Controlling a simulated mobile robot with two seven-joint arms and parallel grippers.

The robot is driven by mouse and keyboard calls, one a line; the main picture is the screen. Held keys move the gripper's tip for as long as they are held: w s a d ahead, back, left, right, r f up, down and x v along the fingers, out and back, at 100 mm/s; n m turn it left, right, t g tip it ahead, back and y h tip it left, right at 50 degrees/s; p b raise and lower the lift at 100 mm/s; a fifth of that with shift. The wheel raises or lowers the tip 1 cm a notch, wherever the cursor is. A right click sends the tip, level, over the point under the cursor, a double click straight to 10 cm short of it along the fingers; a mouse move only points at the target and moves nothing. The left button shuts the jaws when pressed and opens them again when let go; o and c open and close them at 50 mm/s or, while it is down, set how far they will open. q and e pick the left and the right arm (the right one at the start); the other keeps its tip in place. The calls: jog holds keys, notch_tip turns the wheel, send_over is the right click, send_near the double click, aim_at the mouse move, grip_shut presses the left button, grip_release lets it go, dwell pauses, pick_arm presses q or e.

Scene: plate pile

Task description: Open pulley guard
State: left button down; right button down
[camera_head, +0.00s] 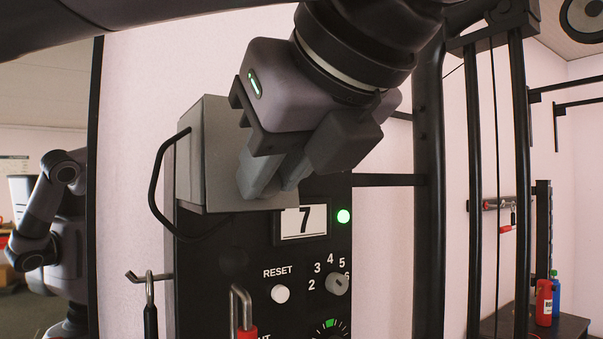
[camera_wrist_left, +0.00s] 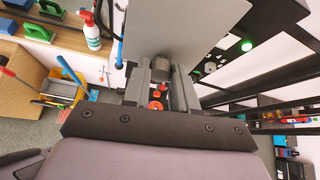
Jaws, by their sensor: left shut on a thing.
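The pulley guard is a grey box-like cover (camera_head: 190,160) at the upper left of the black control panel in the head view, with a black bar handle (camera_head: 156,178) on its left side. In the left wrist view its flat grey face (camera_wrist_left: 190,25) fills the top middle. My left gripper (camera_head: 268,188) comes down from above in front of the guard, its fingers at the guard's lower right front. In the left wrist view the fingers (camera_wrist_left: 161,72) are close together around a small grey part at the guard face. The exact grip point is mostly hidden. My right gripper is not in view.
Below the guard, the black panel has a 7 display (camera_head: 303,221), green light (camera_head: 343,216), RESET button (camera_head: 280,294) and knob (camera_head: 336,285). Black upright posts (camera_head: 428,180) stand close on the right. Red and blue bottles (camera_head: 544,302) stand on a table at the far right.

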pick_arm(q)
jog(key=shift+s+d+r+g+h, duration=0.25)
jog(key=shift+s+r+g+h, duration=0.1)
jog(key=shift+r+g+h, duration=0.15)
jog(key=shift+s+d+r+g+h, duration=0.2)
jog(key=shift+s+r+g+h, duration=0.15)
jog(key=shift+g, duration=0.25)
jog(key=shift+s+d+r+g+h, duration=0.15)
jog(key=shift+r+g+h, duration=0.2)
jog(key=shift+g, duration=0.1)
jog(key=shift+s+d+r+g+h, duration=0.15)
jog(key=shift+r+g+h, duration=0.15)
jog(key=shift+g, duration=0.15)
jog(key=c, duration=0.9)
grip_release()
